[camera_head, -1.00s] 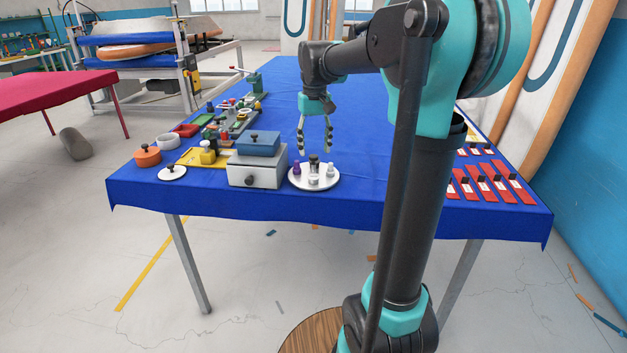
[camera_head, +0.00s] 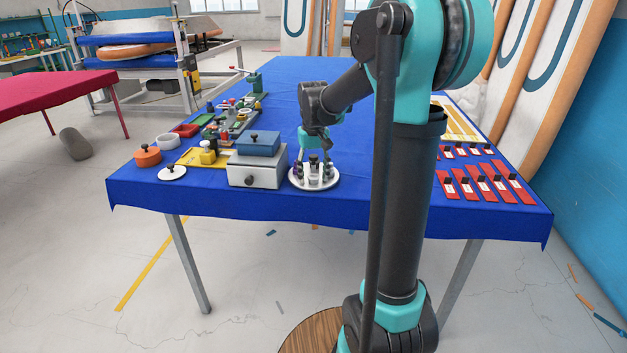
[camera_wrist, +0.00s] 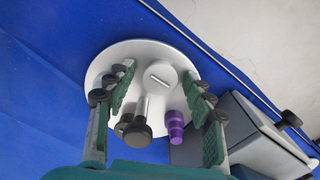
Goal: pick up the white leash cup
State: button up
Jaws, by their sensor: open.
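The white leash cup (camera_wrist: 159,78), a short round cup with a small bar across its top, stands on a round white tray (camera_wrist: 100,75). In the head view it shows near the front of the tray (camera_head: 297,184). My gripper (camera_wrist: 160,90) is open over the tray, with one finger on each side of the cup and nothing held. A gap shows between each finger and the cup; their exact height above the tray is hard to tell. In the head view my gripper (camera_head: 314,165) points down and partly hides the tray's pieces.
A black-knobbed piece (camera_wrist: 138,130) and a purple piece (camera_wrist: 174,125) stand on the tray close to the fingers. A grey drawer box (camera_head: 256,172) with a blue top block (camera_head: 257,144) stands left of the tray. Red cards (camera_head: 485,188) lie at right.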

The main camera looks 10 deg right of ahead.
jog(key=c, duration=0.8)
jog(key=shift+r, duration=0.1)
